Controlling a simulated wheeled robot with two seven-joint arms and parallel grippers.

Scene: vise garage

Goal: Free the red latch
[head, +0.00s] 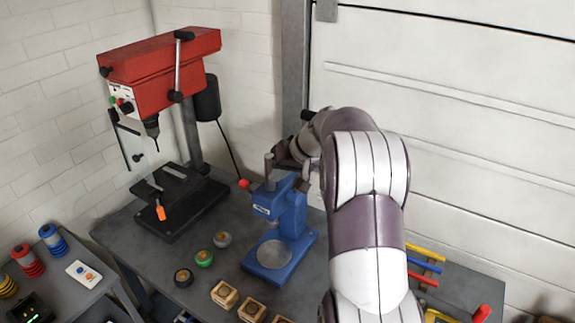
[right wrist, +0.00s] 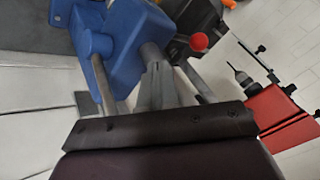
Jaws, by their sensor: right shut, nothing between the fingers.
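No part clearly marked as a red latch can be made out. A blue bench press (head: 285,215) stands on the workbench, with a red ball knob (head: 244,183) at the end of its lever. In the right wrist view, the blue press (right wrist: 115,40) is at the upper left and the red knob (right wrist: 198,42) lies beyond my fingers. My right gripper (right wrist: 155,82) is shut and empty, close to the press's metal bar; I cannot tell whether they touch. In the head view my right arm hides part of the gripper, behind the press's top. My left gripper is not in view.
A red drill press (head: 160,75) with an orange tag stands at the back left. Several round pieces and wooden blocks (head: 224,294) lie before the blue press. Coloured bars and a red piece (head: 482,313) lie at right. A side table (head: 60,300) is at left.

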